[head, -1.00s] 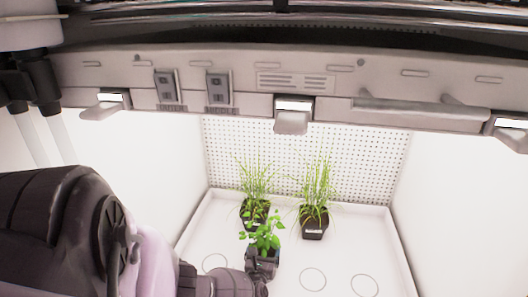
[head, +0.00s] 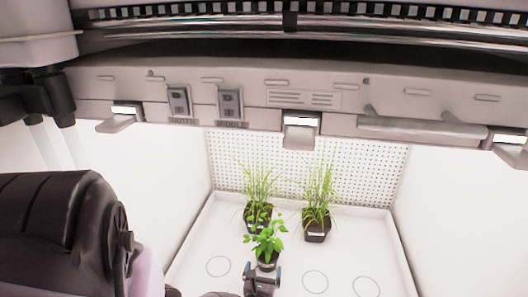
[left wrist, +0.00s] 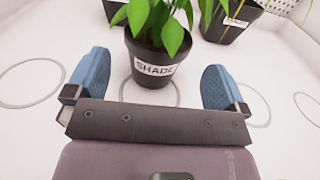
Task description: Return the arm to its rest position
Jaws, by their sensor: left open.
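My left gripper (head: 262,274) is open and empty at the front of the white chamber tray. In the left wrist view its two blue finger pads (left wrist: 90,76) are spread wide, with a gap between them and the pot. A leafy green plant (head: 266,243) in a black pot (left wrist: 150,62) labelled "SHADE" stands upright just beyond the fingers, on a marked circle. My left arm fills the lower left of the head view. My right gripper is not in view.
Two grassy plants in black pots (head: 316,230) (head: 257,220) stand behind the leafy one. Empty circles (head: 315,281) mark free tray floor. White walls (head: 460,190) stand at the sides. A grey beam with lamps (head: 302,132) and a handle (head: 420,129) crosses above.

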